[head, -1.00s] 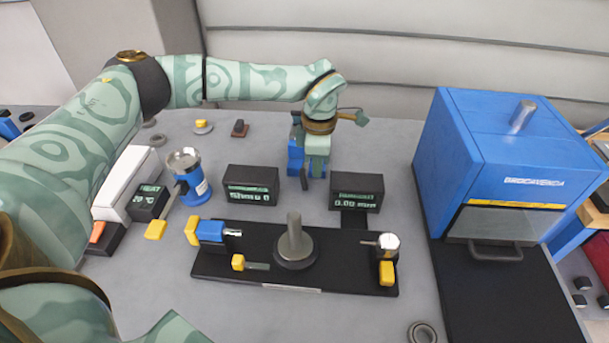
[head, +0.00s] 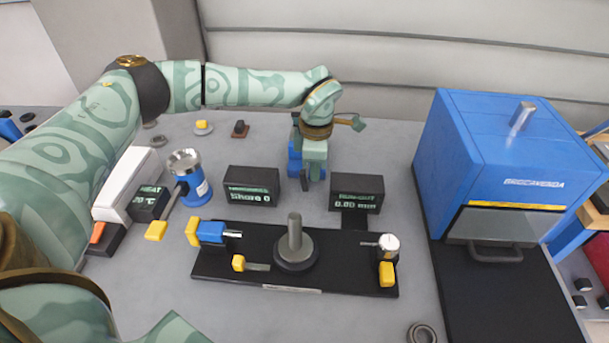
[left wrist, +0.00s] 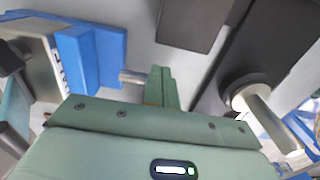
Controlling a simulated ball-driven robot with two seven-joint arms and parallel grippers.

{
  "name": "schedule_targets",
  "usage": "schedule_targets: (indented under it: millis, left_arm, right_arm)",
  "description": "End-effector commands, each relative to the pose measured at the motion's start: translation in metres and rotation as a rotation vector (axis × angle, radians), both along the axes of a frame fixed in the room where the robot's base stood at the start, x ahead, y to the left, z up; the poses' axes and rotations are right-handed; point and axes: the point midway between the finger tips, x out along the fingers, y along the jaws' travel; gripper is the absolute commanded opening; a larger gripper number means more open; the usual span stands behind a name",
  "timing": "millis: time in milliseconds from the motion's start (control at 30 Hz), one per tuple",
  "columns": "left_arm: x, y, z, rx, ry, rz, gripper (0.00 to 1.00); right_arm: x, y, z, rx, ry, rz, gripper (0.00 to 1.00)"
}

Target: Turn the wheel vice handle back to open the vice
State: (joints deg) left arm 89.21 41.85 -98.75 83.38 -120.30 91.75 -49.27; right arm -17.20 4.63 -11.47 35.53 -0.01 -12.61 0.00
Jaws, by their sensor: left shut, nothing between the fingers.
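The blue vice (head: 295,158) stands at the back middle of the table, mostly hidden behind my left gripper in the head view. In the left wrist view its blue body (left wrist: 95,55) is at the upper left. A short silver rod (left wrist: 132,77), seemingly part of the handle, sticks out from it toward the fingers. My left gripper (head: 315,172) points down at the vice. In the left wrist view its green fingers (left wrist: 160,88) are together and empty, at the rod's end; I cannot tell whether they touch it. The rest of the handle is hidden. My right gripper is out of view.
Two dark readout boxes (head: 252,185) (head: 357,192) stand in front of the vice. A black fixture base (head: 330,279) with a grey spindle (head: 295,240) lies nearer. A blue cylinder (head: 190,178) is at left, a large blue machine (head: 490,165) at right.

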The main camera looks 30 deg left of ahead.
Motion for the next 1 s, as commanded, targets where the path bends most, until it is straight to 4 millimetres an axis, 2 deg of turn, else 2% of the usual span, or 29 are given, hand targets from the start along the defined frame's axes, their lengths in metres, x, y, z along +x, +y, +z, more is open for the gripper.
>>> schedule_targets:
  millis: [1000]
  left_arm:
    - [-0.012, 0.024, -0.002, 0.003, 0.005, 0.003, 0.00]
  right_arm:
    - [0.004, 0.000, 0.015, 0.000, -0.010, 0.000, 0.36]
